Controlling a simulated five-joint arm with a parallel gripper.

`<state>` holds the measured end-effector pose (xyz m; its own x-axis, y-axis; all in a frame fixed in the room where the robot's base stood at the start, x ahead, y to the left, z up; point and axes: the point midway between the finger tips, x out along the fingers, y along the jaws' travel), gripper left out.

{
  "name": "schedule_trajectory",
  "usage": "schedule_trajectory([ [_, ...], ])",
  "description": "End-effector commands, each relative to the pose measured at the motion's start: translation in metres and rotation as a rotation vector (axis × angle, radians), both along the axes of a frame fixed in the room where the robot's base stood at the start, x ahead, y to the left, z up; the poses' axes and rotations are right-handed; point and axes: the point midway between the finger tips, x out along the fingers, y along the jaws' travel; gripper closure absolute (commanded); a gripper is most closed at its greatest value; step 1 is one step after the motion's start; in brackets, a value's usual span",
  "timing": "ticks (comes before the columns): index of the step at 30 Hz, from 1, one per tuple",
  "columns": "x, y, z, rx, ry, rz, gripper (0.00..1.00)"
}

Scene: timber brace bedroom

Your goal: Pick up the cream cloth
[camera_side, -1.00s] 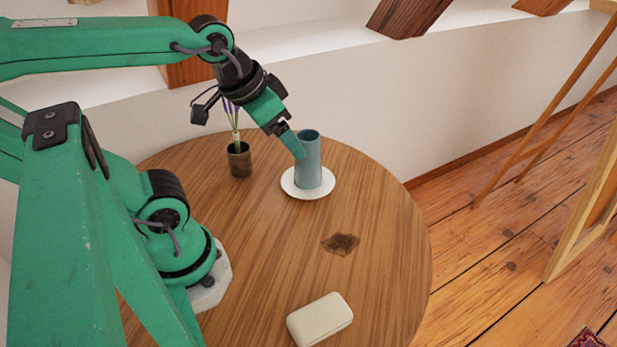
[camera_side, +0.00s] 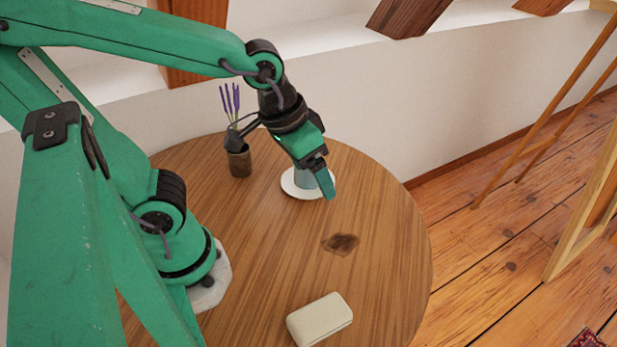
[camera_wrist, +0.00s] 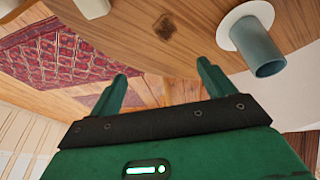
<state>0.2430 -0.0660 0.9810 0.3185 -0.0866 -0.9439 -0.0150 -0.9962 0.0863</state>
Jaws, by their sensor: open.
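The cream cloth (camera_side: 320,320) is a small, thick rounded block on the near edge of the round wooden table in the side view. A cream shape at the top edge of the wrist view (camera_wrist: 92,7) looks like it, cut off by the frame. My gripper (camera_side: 327,192) is above the far half of the table, well apart from the cloth, in front of the blue cylinder. In the wrist view its two green fingers (camera_wrist: 162,72) are spread with nothing between them.
The blue cylinder (camera_wrist: 258,50) stands on a white saucer (camera_side: 291,187), partly hidden by my gripper in the side view. A brown pot (camera_side: 239,163) with purple flowers stands left of it. A dark mark (camera_side: 341,244) lies on the table (camera_side: 390,220), which is clear around the cloth.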

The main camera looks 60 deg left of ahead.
Motion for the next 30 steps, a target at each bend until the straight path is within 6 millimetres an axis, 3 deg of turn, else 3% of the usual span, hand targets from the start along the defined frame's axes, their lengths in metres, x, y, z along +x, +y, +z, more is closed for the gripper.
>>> schedule_trajectory([
  [8, -0.008, -0.063, -0.045, -0.003, 0.152, -0.017, 0.18],
  [16, -0.034, -0.115, -0.090, 0.043, 0.270, -0.014, 0.18],
  [22, -0.052, -0.136, -0.112, 0.077, 0.314, -0.005, 0.18],
  [30, -0.057, -0.141, -0.118, 0.089, 0.325, 0.001, 0.18],
])
